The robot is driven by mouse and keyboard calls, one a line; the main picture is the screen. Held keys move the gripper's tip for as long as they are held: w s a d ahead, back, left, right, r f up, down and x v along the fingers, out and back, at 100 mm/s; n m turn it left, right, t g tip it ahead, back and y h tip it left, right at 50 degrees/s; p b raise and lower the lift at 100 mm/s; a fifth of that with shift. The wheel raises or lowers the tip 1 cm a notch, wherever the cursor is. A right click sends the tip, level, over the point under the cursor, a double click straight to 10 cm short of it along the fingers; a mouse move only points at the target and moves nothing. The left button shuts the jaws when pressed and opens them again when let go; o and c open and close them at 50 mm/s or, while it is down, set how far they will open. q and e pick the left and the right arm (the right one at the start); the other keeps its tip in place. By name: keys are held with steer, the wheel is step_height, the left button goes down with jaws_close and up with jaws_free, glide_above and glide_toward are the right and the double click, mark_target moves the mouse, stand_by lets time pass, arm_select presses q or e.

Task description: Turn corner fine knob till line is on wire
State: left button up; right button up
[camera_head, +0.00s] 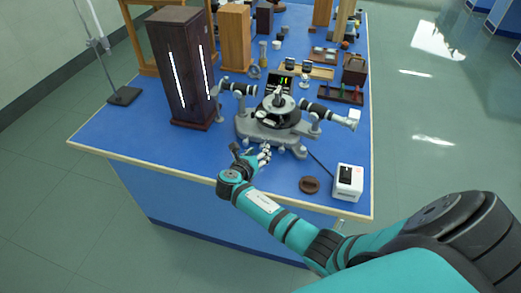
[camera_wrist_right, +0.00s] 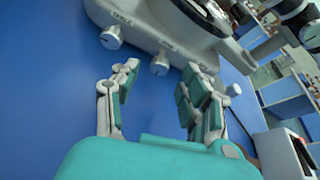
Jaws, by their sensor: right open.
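A grey spectrometer (camera_head: 262,128) with a round black table and two black tubes stands on the blue bench top. Small silver knobs stick out along its base; in the right wrist view one knob (camera_wrist_right: 160,65) lies ahead of the gap between my fingers and another (camera_wrist_right: 111,38) lies farther left. I cannot tell which is the corner fine knob. My right gripper (camera_head: 264,154) is at the front edge of the base; in the right wrist view (camera_wrist_right: 158,90) it is open and empty. A small dark screen (camera_head: 280,83) behind the spectrometer shows bright lines, too small to read against any wire. My left gripper is out of view.
A white box (camera_head: 348,182) and a brown ring (camera_head: 309,185) lie at the front right of the bench. A tall dark cabinet (camera_head: 178,75) with lit slits stands left of the spectrometer. Bare blue bench (camera_head: 150,145) lies at the front left.

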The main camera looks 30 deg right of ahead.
mark_target(263, 147)
steer(key=shift+x, duration=1.25)
jaws_close()
